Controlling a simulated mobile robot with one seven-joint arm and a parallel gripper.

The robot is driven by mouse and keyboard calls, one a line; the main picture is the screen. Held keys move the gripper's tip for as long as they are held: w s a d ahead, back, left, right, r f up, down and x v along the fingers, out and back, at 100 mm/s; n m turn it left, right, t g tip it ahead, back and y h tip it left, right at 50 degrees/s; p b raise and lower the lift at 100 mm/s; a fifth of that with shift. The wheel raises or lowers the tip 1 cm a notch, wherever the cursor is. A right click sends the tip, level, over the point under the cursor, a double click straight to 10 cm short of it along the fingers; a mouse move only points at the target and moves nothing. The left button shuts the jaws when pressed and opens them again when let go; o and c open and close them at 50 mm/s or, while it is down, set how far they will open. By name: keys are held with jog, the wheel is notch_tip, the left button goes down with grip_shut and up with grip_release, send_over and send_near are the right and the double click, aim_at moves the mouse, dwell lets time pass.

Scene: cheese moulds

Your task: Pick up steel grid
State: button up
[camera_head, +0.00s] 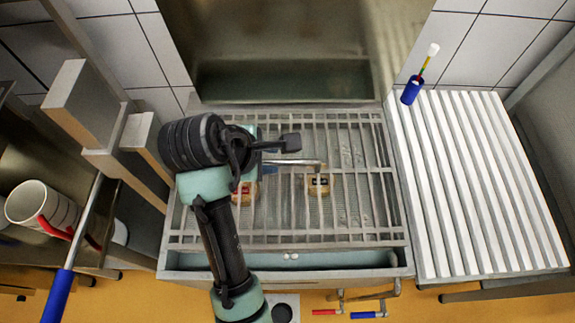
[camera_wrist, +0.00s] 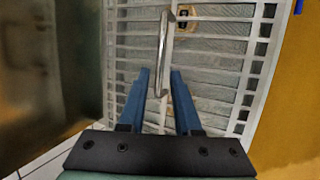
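The steel grid (camera_head: 345,236) is a frame of thin bars lying flat over a steel basin, and it fills much of the wrist view (camera_wrist: 257,70). A shiny bar handle (camera_head: 305,163) stands at its middle. My gripper (camera_head: 276,160) is over the grid at this handle, partly hidden by my arm in the head view. In the wrist view my gripper's blue fingers (camera_wrist: 159,74) are apart, with the handle (camera_wrist: 163,48) running between them. Gaps show on both sides of the handle, so the fingers do not appear closed on it.
Small labelled tan objects (camera_head: 318,185) show beneath the bars. A metal frame (camera_head: 110,130) and white cups (camera_head: 40,205) are on the left.

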aim_at(285, 161)
jog(key=x, duration=0.3)
jog(key=shift+w+f, duration=0.1)
jog(key=shift+f, duration=0.05)
jog(key=shift+d+x, duration=0.15)
jog(key=shift+x, duration=1.2)
jog(key=shift+d+x, duration=0.15)
jog(key=shift+x, duration=1.15)
grip_shut()
jog(key=shift+r, duration=0.25)
